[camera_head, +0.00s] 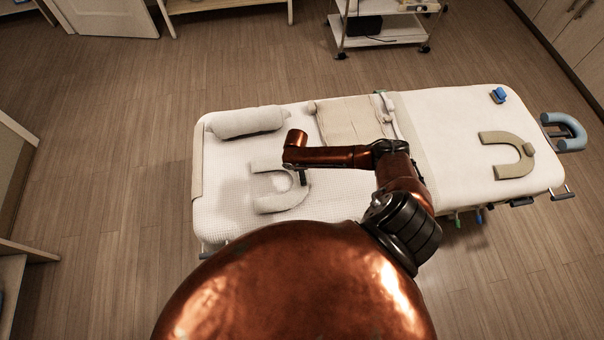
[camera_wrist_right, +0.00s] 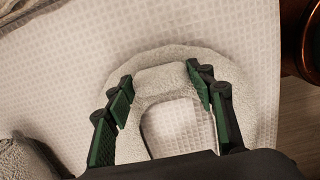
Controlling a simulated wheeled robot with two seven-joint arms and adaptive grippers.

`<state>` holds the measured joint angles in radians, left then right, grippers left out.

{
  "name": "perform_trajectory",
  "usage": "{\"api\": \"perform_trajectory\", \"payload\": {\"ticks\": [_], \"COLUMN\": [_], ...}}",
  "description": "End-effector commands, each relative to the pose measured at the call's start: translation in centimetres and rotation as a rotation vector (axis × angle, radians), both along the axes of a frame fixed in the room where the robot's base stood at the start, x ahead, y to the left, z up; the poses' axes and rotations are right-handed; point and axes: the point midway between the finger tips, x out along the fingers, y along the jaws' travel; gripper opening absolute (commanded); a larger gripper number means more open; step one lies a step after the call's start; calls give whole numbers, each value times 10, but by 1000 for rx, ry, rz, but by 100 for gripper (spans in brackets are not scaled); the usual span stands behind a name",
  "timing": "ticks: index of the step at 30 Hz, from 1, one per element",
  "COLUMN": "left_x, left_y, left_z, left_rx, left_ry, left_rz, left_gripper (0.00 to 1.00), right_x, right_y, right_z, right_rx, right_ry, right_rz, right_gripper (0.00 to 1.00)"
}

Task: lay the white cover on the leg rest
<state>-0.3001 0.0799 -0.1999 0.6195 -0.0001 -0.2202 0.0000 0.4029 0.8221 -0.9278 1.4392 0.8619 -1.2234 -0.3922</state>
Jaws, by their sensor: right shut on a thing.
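The white cover (camera_head: 268,204) is a U-shaped terry piece at the left part of the bed, over the white waffle cloth. My right gripper (camera_head: 303,178) is above its right side. In the right wrist view, the gripper (camera_wrist_right: 160,84) is shut on the raised middle part of the white cover (camera_wrist_right: 160,60), one finger on each side. I cannot tell whether the cover touches the cloth. A white bolster (camera_head: 246,122), which looks like the leg rest, lies behind the cover near the bed's far left edge. My left gripper is not in view.
A beige U-shaped cover (camera_head: 502,168) and a small blue item (camera_head: 498,95) lie on the bed's right half. A folded beige cloth (camera_head: 348,121) lies right of the bolster. A blue headrest (camera_head: 565,133) sticks out at the right end. A white trolley (camera_head: 388,28) stands behind.

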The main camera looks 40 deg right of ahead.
Motion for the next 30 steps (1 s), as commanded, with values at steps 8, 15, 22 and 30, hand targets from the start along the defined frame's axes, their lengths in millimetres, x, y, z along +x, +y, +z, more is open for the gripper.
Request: {"api": "perform_trajectory", "payload": {"ticks": [8, 15, 22, 30], "left_x": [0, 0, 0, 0], "left_y": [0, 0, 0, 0], "left_z": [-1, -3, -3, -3], "left_rx": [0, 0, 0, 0], "left_ry": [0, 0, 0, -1], "left_rz": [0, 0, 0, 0], "left_gripper": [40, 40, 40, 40], "right_x": [0, 0, 0, 0], "right_y": [0, 0, 0, 0], "right_z": [-3, -6, -8, -8], "right_rx": [0, 0, 0, 0], "right_ry": [0, 0, 0, 0], "right_rz": [0, 0, 0, 0], "right_gripper": [7, 7, 53, 70]}}
